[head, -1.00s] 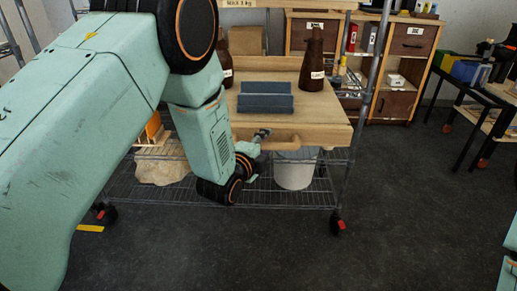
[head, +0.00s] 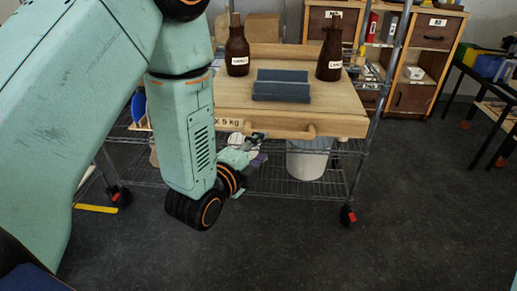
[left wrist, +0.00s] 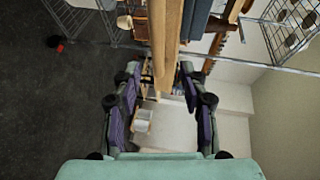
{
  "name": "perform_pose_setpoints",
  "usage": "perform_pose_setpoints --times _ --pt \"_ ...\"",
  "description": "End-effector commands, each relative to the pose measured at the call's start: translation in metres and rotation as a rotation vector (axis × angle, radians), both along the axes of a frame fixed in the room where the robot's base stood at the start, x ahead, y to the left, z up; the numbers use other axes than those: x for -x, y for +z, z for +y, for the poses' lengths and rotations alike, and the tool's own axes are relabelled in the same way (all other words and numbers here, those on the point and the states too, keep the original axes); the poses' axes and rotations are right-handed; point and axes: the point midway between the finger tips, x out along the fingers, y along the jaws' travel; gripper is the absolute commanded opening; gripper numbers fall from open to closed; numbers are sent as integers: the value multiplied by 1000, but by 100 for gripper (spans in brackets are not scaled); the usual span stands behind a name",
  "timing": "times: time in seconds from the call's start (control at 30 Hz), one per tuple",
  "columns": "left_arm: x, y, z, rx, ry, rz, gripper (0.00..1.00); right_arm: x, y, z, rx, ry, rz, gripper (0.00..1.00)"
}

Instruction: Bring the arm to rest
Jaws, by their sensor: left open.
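My left arm comes in from the left in the head view. Its gripper (head: 256,143) is in front of the wooden tray's front edge, close to the handle bar. In the left wrist view my left gripper (left wrist: 160,80) is open, its two fingers apart. The wooden board's edge (left wrist: 167,45) shows beyond and between the fingertips, and I cannot tell whether they touch it. My right gripper is not in view.
A wooden board (head: 345,105) on a wire trolley (head: 290,180) bears a blue-grey block (head: 282,92) and two brown bottles, left (head: 237,52) and right (head: 330,55). A white bucket (head: 308,160) stands below. A drawer cabinet (head: 435,35) stands behind.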

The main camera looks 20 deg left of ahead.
Motion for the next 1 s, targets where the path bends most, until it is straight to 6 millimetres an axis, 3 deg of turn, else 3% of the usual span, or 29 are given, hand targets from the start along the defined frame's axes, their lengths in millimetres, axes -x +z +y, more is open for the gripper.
perform_pose_setpoints --times 0.37,0.53,0.77,0.87,1.0 --pt "0 0 0 15 3 3 43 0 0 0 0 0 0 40" --pt "4 -16 1 203 53 98 43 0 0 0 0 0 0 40" --pt "40 -79 10 622 285 412 43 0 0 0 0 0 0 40" --pt "74 -119 15 789 450 574 43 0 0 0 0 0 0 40" --pt "142 -176 22 982 753 793 43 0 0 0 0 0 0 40"
